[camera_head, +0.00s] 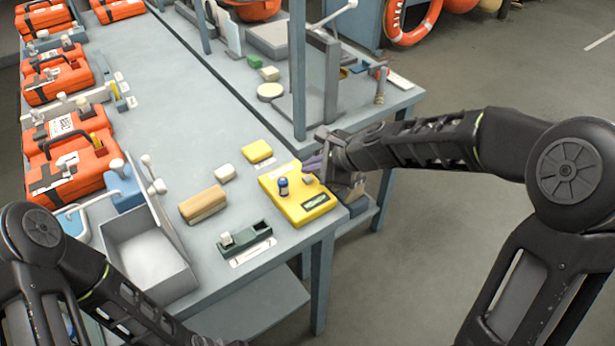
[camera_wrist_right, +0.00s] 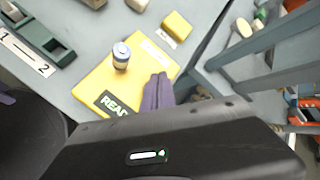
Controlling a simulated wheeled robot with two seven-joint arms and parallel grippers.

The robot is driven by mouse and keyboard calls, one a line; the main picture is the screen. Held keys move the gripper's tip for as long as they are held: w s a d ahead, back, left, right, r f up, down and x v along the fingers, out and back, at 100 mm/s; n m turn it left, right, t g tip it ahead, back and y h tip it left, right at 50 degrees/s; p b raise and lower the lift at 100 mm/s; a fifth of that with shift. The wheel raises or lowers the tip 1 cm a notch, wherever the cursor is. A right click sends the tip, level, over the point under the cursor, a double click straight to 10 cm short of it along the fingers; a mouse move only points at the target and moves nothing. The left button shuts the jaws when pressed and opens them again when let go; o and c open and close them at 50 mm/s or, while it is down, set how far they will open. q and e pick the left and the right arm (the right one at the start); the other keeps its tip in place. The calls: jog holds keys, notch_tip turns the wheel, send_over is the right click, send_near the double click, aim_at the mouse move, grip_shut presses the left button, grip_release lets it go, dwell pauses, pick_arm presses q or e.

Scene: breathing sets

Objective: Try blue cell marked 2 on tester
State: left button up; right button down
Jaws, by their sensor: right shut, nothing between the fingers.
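The yellow tester (camera_head: 293,207) lies flat near the table's right front corner. A blue cell (camera_head: 283,186) with a pale top stands upright on it; the same cell shows in the right wrist view (camera_wrist_right: 121,55). A dark display panel on the tester, partly cut off by my wrist, shows letters beginning "READ". My right gripper (camera_wrist_right: 159,88) is shut and empty, its fingers over the tester's right side, apart from the cell. A dark green holder (camera_head: 246,241) has a pale piece at its left end; its label reads 1 and 2.
A tan block (camera_head: 203,205), a small cream block (camera_head: 224,173) and a yellow block (camera_head: 257,151) lie behind the holder and tester. An open grey box (camera_head: 150,255) stands left. A grey upright frame (camera_head: 298,75) rises behind the tester. Orange cases (camera_head: 68,155) line the far left.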

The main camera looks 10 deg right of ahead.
aim_at(311, 180)
jog(key=shift+f, duration=0.4)
jog(key=shift+f+b, duration=0.5)
jog(key=shift+b, duration=0.25)
dwell(0.4)
jog(key=shift+r+p, duration=1)
notch_tip(311, 180, up, 5)
jog(key=p, duration=0.5)
dwell(0.9)
